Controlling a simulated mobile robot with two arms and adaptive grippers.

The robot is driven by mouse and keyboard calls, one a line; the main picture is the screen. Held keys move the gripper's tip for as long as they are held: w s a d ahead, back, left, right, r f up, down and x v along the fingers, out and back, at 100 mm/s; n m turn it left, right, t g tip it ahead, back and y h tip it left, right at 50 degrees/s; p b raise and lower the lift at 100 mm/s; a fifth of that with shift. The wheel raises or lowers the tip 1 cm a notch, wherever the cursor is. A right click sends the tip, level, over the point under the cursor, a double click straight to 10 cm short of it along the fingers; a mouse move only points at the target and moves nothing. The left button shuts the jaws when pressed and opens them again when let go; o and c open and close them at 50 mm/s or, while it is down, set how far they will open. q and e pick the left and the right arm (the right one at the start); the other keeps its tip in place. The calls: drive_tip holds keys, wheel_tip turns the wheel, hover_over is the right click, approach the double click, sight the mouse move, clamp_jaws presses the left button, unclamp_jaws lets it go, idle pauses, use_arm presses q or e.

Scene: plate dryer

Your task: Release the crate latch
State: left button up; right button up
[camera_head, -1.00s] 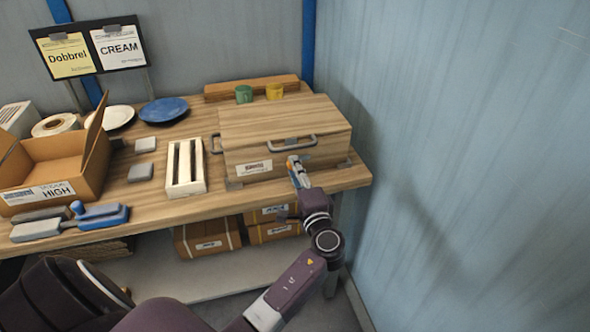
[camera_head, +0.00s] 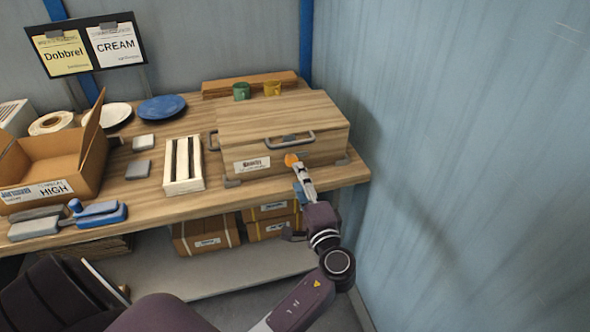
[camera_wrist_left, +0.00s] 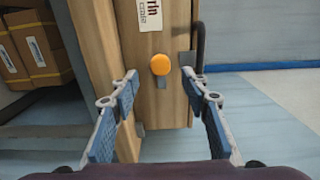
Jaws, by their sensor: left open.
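The wooden crate (camera_head: 318,152) stands shut at the right end of the workbench, with a grey handle (camera_head: 270,142) on its front. The latch's round orange knob (camera_head: 291,160) shows low on the crate front, right of a white label. In the left wrist view the orange knob (camera_wrist_left: 160,64) sits above a small grey plate. My left gripper (camera_head: 298,172) is open and empty, just in front of the crate. In the left wrist view its blue-padded fingers (camera_wrist_left: 159,84) are spread to either side of the knob, apart from it. My right gripper is not in view.
A white slotted rack (camera_head: 184,186) stands left of the crate, and an open cardboard box (camera_head: 82,182) farther left. Brown boxes (camera_head: 205,237) lie below the bench. A wall (camera_head: 470,150) rises on the right.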

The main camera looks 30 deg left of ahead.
use_arm(q)
drive_tip(key=v, duration=0.6)
drive_tip(key=shift+d, duration=0.2)
drive_tip(key=shift+s, duration=0.1)
drive_tip(key=s+d+f+m+g+h, duration=0.1)
drive_tip(key=s+d+f+h, duration=0.15)
drive_tip(key=f, duration=0.95)
drive_tip(key=s+d+f+m+g+h, duration=0.1)
drive_tip(key=s+f+g+h, duration=0.15)
drive_tip(key=f, duration=0.85)
drive_tip(key=s+d+f+m+g+h, duration=0.1)
drive_tip(key=s+d+f+h, duration=0.2)
drive_tip(key=f, duration=0.9)
drive_tip(key=s+f+n+g+h, duration=0.3)
drive_tip(key=s+f+g+h, duration=0.1)
drive_tip(key=s+f, duration=1.35)
drive_tip(key=s+a+f+n+g, duration=0.1)
drive_tip(key=s+f+n, duration=0.1)
drive_tip(key=s, duration=0.7)
drive_tip(key=s+a+f+n+g+h, duration=0.1)
drive_tip(key=s+f+n, duration=0.2)
drive_tip(key=s, duration=0.6)
drive_tip(key=shift+s+n+h, duration=0.25)
drive_tip(key=shift+n+h, duration=0.05)
drive_tip(key=shift+n, duration=0.1)
